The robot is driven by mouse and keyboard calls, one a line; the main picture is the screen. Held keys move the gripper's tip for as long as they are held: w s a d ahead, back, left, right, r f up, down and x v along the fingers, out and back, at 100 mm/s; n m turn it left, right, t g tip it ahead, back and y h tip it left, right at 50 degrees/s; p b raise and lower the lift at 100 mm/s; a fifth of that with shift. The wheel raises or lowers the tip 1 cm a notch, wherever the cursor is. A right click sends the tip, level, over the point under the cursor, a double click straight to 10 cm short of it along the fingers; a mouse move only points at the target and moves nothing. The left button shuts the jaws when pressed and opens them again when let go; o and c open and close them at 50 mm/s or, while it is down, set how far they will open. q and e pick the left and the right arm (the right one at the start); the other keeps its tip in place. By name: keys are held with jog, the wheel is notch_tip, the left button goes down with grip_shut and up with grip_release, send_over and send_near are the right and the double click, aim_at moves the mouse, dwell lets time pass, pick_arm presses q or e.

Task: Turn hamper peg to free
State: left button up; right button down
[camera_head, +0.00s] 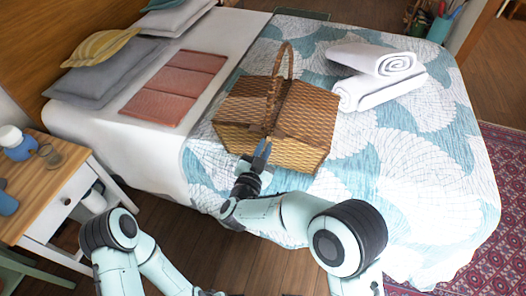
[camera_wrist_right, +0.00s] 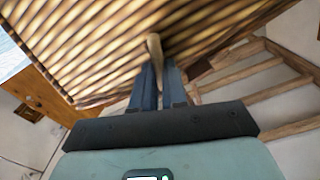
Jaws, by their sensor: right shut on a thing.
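The wicker hamper (camera_head: 300,150) sits on the bed, with its lids down and a tall arched handle (camera_head: 273,85). My right gripper (camera_head: 262,150) reaches up to its near side. In the right wrist view, the wooden peg (camera_wrist_right: 155,48) stands between the fingertips of my right gripper (camera_wrist_right: 158,72), against the woven wall (camera_wrist_right: 90,40). The gripper is shut on the peg. In the head view the gripper hides the peg. My left arm shows at the lower left, but its gripper is not in view.
Two rolled white towels (camera_head: 380,75) lie right of the hamper. Folded salmon cloth (camera_head: 175,88) and pillows (camera_head: 105,70) lie to the left. Bare floor shows in front.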

pick_arm(q)
jog(key=w+a+f+t+y+b, duration=0.25)
jog(key=w+a+f+b, duration=0.35)
jog(key=w, duration=0.3)
jog(key=s+f+n+g+h+b, duration=0.1)
jog(key=s+f+g+b, duration=0.3)
jog(key=s+f, duration=0.5)
jog(key=shift+s+f+n+b, duration=0.3)
jog(key=shift+s+b, duration=0.4)
jog(key=shift+s, duration=0.7)
pick_arm(e)
jog(key=shift+s+d+f+m, duration=0.1)
jog(key=shift+f+m, duration=0.1)
jog(key=shift+m, duration=3.35)
jog(key=shift+f+m, duration=0.2)
jog(key=shift+m, duration=3.35)
jog(key=c, duration=1.2)
grip_release()
jog(key=shift+o, duration=0.2)
pick_arm(q)
jog(key=shift+r, duration=0.1)
pick_arm(e)
jog(key=shift+s, duration=0.1)
